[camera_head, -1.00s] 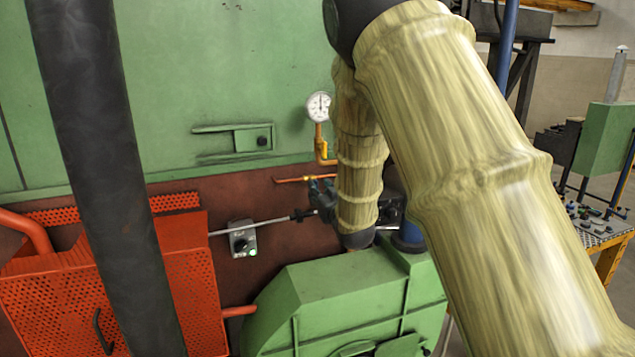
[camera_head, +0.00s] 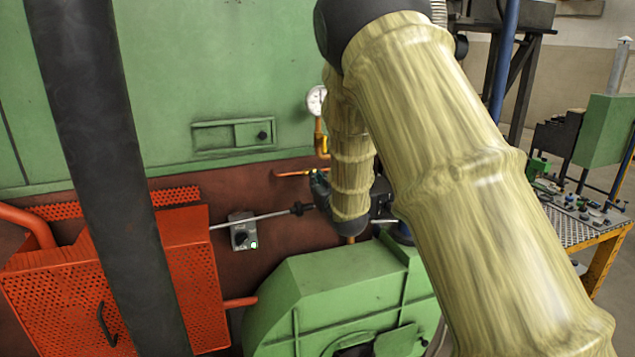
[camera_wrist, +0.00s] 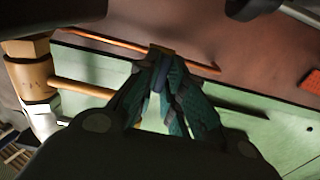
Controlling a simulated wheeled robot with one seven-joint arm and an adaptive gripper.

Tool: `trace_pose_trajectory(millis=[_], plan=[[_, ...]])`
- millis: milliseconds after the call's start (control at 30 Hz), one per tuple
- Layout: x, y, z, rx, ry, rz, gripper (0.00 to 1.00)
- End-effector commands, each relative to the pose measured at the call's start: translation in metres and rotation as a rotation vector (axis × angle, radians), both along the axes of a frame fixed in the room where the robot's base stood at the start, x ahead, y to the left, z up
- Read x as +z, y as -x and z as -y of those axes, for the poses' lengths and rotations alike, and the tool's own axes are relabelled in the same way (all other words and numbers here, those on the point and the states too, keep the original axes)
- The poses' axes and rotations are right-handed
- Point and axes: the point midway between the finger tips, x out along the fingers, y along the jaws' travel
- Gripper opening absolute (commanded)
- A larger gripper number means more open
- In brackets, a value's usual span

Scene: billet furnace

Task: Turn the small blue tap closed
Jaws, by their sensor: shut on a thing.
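My gripper (camera_wrist: 163,75) points away from the wrist camera, its dark teal fingers close together. Between the fingertips is a narrow dark blue piece, the small tap's handle (camera_wrist: 159,73), with a bit of brass behind it. The fingers cover most of the tap, so its angle is hard to read. In the head view my gripper (camera_head: 320,186) shows beside my forearm, at the end of a thin copper pipe (camera_head: 294,173); the tap is hidden there.
A round gauge (camera_head: 315,99) on a brass pipe (camera_head: 320,140) stands just above, partly behind my arm. A grey rod (camera_head: 250,221) and a switch box (camera_head: 242,235) are to the left. A green housing (camera_head: 330,290) lies below, an orange perforated guard (camera_head: 170,270) at lower left.

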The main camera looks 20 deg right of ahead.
Motion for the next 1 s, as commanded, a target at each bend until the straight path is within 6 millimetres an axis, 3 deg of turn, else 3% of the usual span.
trace_pose_trajectory(millis=[467, 1000], plan=[[-0.0030, 0.0002, 0.0018, -0.002, -0.116, -0.002, 0.00], [-0.0057, 0.0002, 0.0040, -0.001, -0.560, -0.015, 0.00]])
